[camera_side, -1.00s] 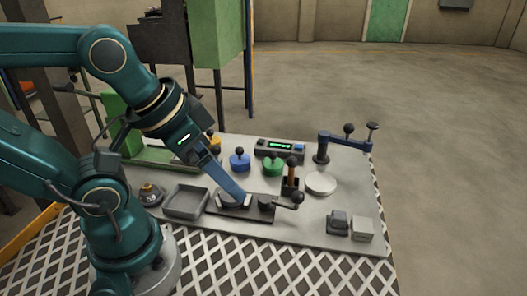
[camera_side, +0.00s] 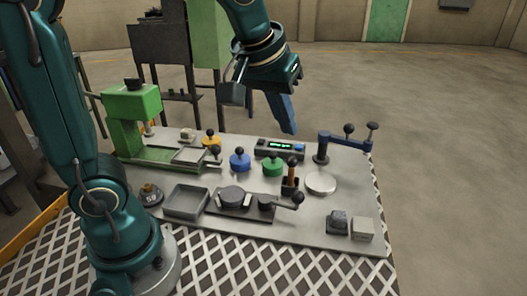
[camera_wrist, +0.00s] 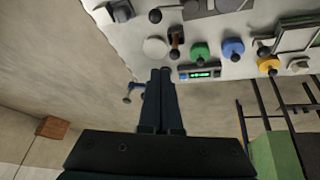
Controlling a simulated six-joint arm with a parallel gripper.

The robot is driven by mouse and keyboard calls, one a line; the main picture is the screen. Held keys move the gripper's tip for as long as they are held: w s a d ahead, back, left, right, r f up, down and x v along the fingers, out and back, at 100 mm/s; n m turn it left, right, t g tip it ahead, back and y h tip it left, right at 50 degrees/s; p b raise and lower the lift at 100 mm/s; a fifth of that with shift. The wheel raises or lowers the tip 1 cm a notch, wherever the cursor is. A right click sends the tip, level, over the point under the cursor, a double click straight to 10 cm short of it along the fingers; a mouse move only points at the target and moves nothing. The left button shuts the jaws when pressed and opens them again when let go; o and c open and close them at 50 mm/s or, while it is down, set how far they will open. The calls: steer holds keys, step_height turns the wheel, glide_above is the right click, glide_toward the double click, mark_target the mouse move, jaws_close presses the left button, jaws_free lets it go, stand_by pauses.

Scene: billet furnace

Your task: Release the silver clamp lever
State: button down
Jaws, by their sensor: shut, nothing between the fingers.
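The clamp fixture is a dark base plate holding a grey disc (camera_side: 232,195) between small pale blocks, at the front middle of the grey board. Its grey lever (camera_side: 280,202) sticks out to the right and ends in a dark ball knob (camera_side: 298,198). In the wrist view the lever's knob (camera_wrist: 155,15) is at the top edge, and the fixture is partly cut off. My gripper (camera_side: 289,131) is shut and empty, with its blue fingers pointing down above the back of the board, behind and well above the lever. Its fingertips (camera_wrist: 161,72) also show in the wrist view.
A wooden-handled tool stands in a dark holder (camera_side: 290,186) just behind the lever. Blue (camera_side: 240,162), green (camera_side: 273,166) and yellow knobbed pieces, a display box (camera_side: 279,149) and a blue swing arm (camera_side: 340,137) stand farther back. An empty tray (camera_side: 187,201) is left of the clamp.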

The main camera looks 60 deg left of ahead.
steer(key=w+d+f+g, duration=0.1)
steer(key=w+f, duration=0.3)
steer(key=f, duration=0.1)
steer(key=shift+w+f+g, duration=0.3)
steer(key=shift+w+f, duration=0.1)
steer(key=x, duration=1)
steer(key=shift+s, duration=0.1)
steer(key=shift+s+d+r, duration=0.1)
steer(key=shift+s+d, duration=0.15)
steer(key=shift+s, duration=0.35)
steer(key=shift+s+d+r, duration=0.15)
steer(key=shift+s+d, duration=0.1)
steer(key=shift+s, duration=0.3)
steer(key=shift+s+d+r, duration=0.1)
steer(key=shift+s+d, duration=0.15)
steer(key=shift+s, duration=0.35)
